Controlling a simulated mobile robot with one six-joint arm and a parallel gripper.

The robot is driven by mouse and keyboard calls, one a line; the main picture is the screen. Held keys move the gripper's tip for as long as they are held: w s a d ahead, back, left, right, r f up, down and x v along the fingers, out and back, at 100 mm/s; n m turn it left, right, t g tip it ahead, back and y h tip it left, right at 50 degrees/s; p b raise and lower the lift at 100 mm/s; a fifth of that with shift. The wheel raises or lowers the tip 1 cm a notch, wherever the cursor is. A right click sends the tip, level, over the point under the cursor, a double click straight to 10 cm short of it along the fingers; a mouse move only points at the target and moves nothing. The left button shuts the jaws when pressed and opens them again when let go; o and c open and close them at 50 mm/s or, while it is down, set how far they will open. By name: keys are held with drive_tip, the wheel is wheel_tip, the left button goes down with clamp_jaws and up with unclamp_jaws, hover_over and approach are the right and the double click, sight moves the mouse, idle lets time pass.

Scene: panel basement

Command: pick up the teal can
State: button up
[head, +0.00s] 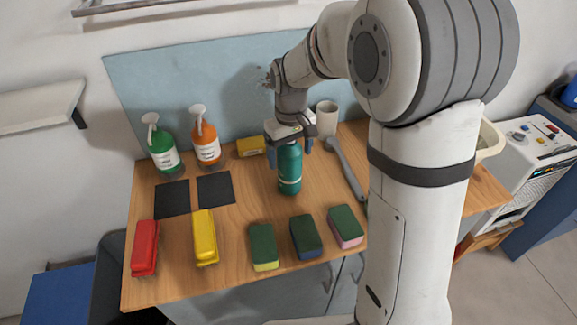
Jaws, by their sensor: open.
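The teal can (289,171) stands upright on the wooden table, right of the middle, with a lighter band near its base. My gripper (290,145) points down over the top of the can, its jaws open, with one finger on each side of the can's upper part. The can's top is hidden by the gripper. Whether the fingers touch the can cannot be told.
Behind stand a green pump bottle (161,147), an orange pump bottle (206,140), a yellow box (250,147) and a pale cup (327,119). A grey tool (346,168) lies close right.

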drive_tip(key=c, duration=1.8)
